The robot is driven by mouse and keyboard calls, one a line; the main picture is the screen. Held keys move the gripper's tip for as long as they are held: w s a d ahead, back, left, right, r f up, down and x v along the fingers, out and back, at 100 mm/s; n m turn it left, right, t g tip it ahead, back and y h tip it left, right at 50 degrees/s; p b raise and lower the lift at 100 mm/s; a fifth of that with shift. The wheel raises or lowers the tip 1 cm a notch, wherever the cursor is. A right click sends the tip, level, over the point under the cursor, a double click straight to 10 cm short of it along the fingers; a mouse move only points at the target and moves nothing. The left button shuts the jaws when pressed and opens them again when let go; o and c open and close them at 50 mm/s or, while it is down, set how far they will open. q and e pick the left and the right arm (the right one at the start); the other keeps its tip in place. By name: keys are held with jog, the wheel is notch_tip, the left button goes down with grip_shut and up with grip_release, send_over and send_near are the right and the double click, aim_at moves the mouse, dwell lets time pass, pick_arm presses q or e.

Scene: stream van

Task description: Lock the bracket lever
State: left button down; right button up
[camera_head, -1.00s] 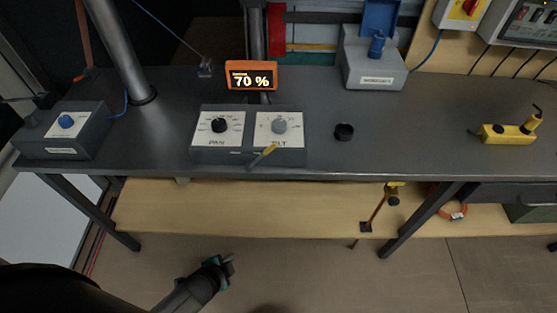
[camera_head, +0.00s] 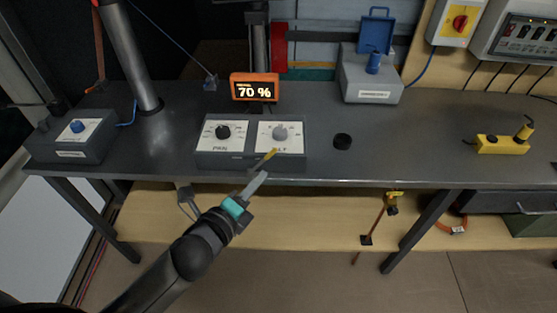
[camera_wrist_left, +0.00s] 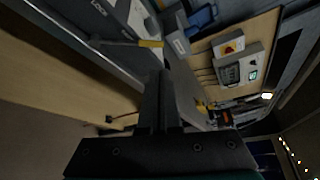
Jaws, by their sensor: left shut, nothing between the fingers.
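A small lever with a yellow tip (camera_head: 268,157), which looks like the bracket lever, sticks out at the front of the box with PAN and TILT dials (camera_head: 250,137). It slants up to the right in the head view. In the left wrist view the yellow-tipped lever (camera_wrist_left: 150,43) lies ahead of the fingers and to their left. My left gripper (camera_head: 258,181) is shut and empty, just below and in front of the lever at the bench's front edge. I see a gap between them in the head view. My right gripper is not in view.
An orange display reading 70 % (camera_head: 254,87) stands behind the box. A round black knob (camera_head: 342,141) sits to its right. A grey box with a blue knob (camera_head: 72,136) is at the left. A yellow control (camera_head: 502,143) lies at the right. A clamp (camera_head: 391,205) hangs below the bench edge.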

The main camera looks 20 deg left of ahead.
aim_at(262, 162)
pick_arm(q)
jog(key=shift+w, duration=0.1)
jog(key=shift+b+x, duration=0.75)
jog(key=shift+x, duration=4.15)
